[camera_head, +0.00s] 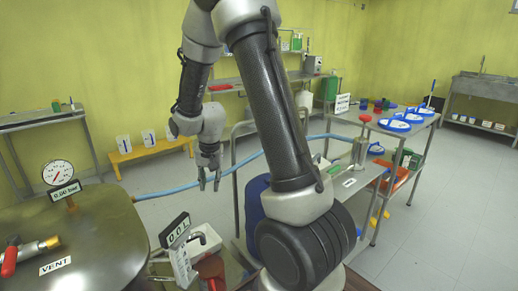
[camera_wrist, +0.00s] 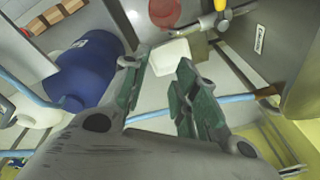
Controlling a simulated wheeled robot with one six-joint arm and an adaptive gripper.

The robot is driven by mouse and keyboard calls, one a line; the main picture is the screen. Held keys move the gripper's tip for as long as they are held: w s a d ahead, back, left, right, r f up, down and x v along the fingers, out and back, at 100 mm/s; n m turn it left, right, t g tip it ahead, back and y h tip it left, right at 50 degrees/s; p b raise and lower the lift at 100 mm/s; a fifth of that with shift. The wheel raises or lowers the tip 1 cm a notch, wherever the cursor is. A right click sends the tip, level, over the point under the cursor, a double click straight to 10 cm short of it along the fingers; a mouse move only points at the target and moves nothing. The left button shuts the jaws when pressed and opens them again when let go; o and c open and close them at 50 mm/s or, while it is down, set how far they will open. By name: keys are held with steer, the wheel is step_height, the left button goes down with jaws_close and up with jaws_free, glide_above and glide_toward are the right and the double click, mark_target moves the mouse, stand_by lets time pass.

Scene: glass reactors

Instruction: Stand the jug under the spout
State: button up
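My gripper (camera_head: 209,182) points down in the middle of the head view, in front of the blue hose. Its two fingers are apart with nothing between them; the wrist view shows them from behind, also apart (camera_wrist: 158,85). A white jug-like vessel (camera_head: 208,241) stands low beside the steel reactor, by a "0.0 L" sign. A white squarish object (camera_wrist: 170,57) lies beyond the fingertips in the wrist view; I cannot tell if it is the same vessel. A brass valve (camera_wrist: 221,9) is near the top of that view. I cannot make out a spout opening.
The steel reactor (camera_head: 95,232) with its gauge fills the lower left. A blue hose (camera_head: 180,189) crosses behind my gripper. A blue drum (camera_wrist: 88,67) is left of the fingers. Several white jugs stand on a yellow bench (camera_head: 135,154). The floor behind is partly clear.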

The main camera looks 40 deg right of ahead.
steer(key=s+r+n+t, duration=0.1)
steer(key=s+r+n, duration=0.1)
steer(key=s+r, duration=0.4)
steer(key=s+r+n, duration=0.1)
steer(key=s+r, duration=0.2)
steer(key=r, duration=0.5)
steer(key=s+r+n, duration=0.2)
steer(key=s+r, duration=0.1)
steer(key=s, duration=0.5)
steer(key=s+r+n+t, duration=0.1)
steer(key=s+r, duration=0.3)
steer(key=s, duration=0.4)
steer(key=shift+s+d+r+n, duration=0.15)
steer(key=shift+s+d+n, duration=0.1)
steer(key=shift+n, duration=0.55)
steer(key=shift+o, duration=0.4)
